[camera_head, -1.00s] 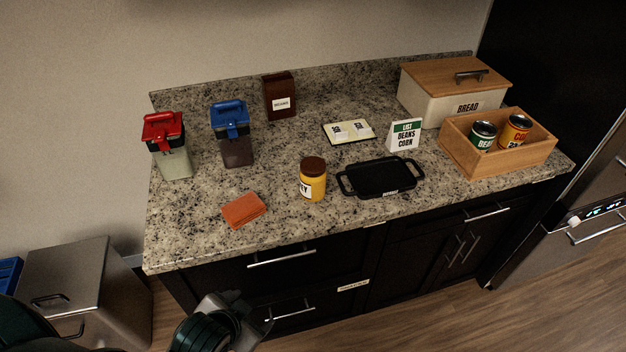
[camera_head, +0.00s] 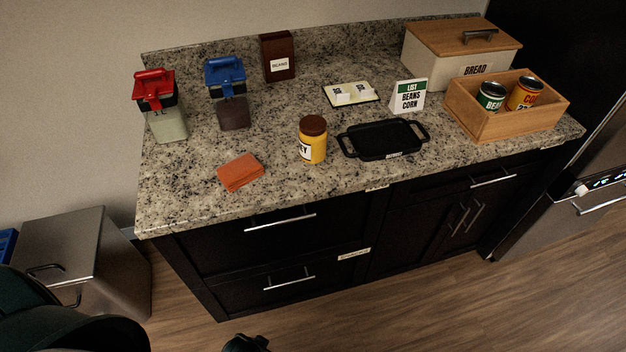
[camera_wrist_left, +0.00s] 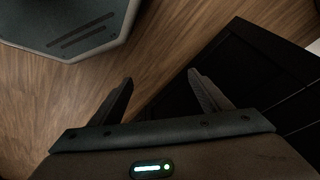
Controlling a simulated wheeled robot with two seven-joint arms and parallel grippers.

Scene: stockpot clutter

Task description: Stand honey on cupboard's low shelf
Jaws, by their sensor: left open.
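The honey (camera_head: 313,141) is a yellow jar with a brown lid and a partly visible white label. It stands upright on the granite counter, left of the black tray. The cupboard (camera_head: 424,232) is the dark cabinet under the counter on the right. Its two doors with upright handles look shut, so its low shelf is hidden. My left gripper is open and empty in the left wrist view (camera_wrist_left: 160,77), above the wooden floor beside a dark cabinet front. My right gripper is not seen.
A black tray (camera_head: 383,139), an orange cloth (camera_head: 240,172), a list sign (camera_head: 408,96) and a wooden crate (camera_head: 505,121) with two cans are on the counter. Two lidded containers stand at the left. A metal bin (camera_head: 75,262) stands on the floor. Floor before the cabinets is clear.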

